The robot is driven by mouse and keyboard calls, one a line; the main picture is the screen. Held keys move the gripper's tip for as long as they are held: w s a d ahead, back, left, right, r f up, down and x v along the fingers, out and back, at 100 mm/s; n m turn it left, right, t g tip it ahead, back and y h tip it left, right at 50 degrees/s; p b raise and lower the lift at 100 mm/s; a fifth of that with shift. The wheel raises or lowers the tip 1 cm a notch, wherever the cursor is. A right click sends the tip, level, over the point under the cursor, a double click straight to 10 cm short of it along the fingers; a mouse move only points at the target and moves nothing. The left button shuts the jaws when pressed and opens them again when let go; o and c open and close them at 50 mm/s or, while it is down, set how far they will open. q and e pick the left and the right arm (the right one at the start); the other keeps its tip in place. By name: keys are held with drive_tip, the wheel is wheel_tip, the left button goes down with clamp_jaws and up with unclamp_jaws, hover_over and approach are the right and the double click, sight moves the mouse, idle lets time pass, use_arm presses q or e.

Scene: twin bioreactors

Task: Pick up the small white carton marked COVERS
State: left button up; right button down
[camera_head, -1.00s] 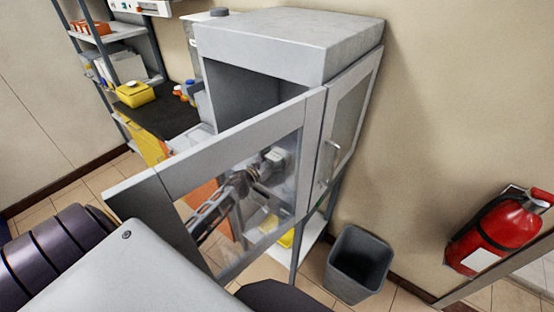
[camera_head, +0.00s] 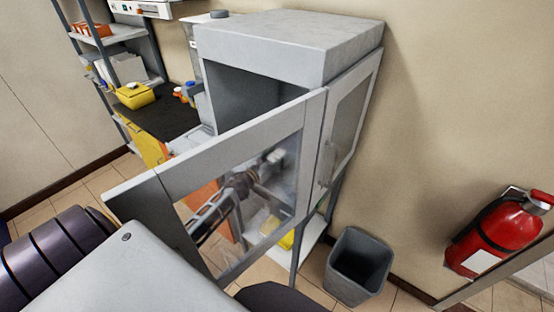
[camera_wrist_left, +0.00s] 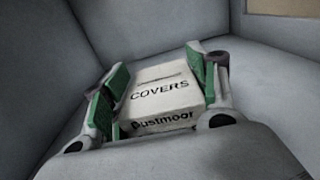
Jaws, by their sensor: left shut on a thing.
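The small white carton marked COVERS (camera_wrist_left: 165,97) shows in the left wrist view, with "Dustmoor" on its near edge. My left gripper (camera_wrist_left: 158,80) is shut on it, with a green-padded finger on each side. Grey walls surround it in that view. In the head view my left gripper (camera_head: 268,170) is blurred behind the clear pane of the open cabinet door (camera_head: 232,150); I cannot make out the carton there. My right gripper is in neither view.
A grey bin (camera_head: 358,265) stands on the floor to the right, and a red fire extinguisher (camera_head: 497,232) is further right. A yellow box (camera_head: 134,95) sits on a dark bench top.

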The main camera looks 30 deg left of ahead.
use_arm(q)
drive_tip(key=shift+r, duration=0.15)
drive_tip(key=shift+r+p, duration=0.55)
drive_tip(key=shift+r, duration=4.35)
